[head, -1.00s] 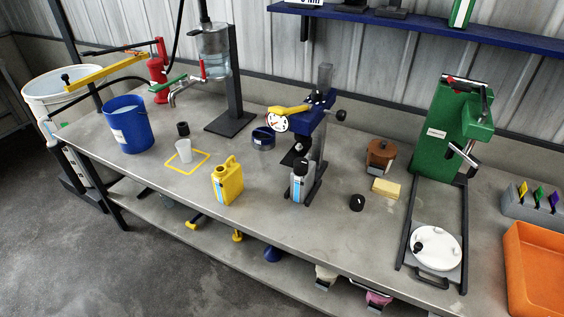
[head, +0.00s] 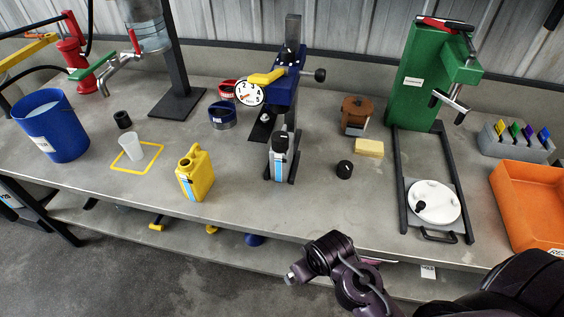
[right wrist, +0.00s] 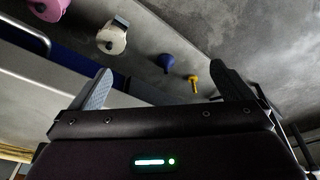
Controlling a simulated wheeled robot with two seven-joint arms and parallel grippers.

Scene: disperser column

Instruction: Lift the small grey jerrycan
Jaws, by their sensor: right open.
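The small grey jerrycan (head: 281,158), with a black cap and a blue label, stands upright at the foot of the blue press (head: 287,85) on the bench. My right arm comes in at the lower right of the head view, in front of the bench edge and well short of the jerrycan. In the right wrist view my right gripper (right wrist: 161,88) is open, with nothing between its two fingers. The jerrycan is not in that wrist view. My left gripper is not in view.
A yellow jerrycan (head: 196,173) stands left of the grey one. A black cap (head: 344,169) and yellow sponge (head: 369,148) lie to its right. A green press (head: 430,75) and orange tray (head: 530,205) are further right. The bench front before the grey jerrycan is clear.

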